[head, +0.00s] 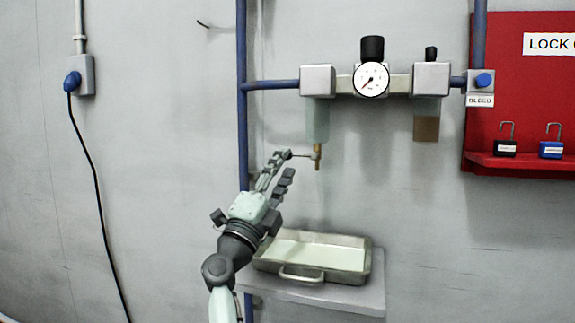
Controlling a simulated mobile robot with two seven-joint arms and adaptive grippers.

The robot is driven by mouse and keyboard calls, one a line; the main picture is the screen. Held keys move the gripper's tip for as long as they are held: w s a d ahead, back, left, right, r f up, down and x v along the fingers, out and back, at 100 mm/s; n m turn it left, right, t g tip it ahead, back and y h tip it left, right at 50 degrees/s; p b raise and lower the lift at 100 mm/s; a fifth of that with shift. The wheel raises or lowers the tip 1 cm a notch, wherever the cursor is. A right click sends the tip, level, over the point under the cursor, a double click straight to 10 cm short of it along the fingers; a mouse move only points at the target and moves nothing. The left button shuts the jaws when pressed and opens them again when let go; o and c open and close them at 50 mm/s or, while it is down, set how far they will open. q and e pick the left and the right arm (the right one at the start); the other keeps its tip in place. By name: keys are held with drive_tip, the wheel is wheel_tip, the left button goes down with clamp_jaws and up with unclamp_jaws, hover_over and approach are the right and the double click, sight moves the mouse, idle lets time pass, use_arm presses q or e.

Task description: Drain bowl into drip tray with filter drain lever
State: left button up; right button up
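The filter bowl (317,120), a pale see-through cup, hangs under the left block of the air unit. A brass drain (318,163) sticks down from it, and a thin drain lever (303,156) points left from the drain.
The tray stands on a grey shelf (365,300). A blue pipe (242,130) runs upright left of the gripper. A pressure gauge (371,80) and an amber bowl (426,128) are to the right. A red lockout board (520,90) holds padlocks. The wall right of the drain is clear.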

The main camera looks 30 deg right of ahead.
drive_tip(key=s+a, duration=0.5)
drive_tip(key=a, duration=0.4)
drive_tip(key=shift+s+a, duration=0.25)
drive_tip(key=shift+r, duration=0.15)
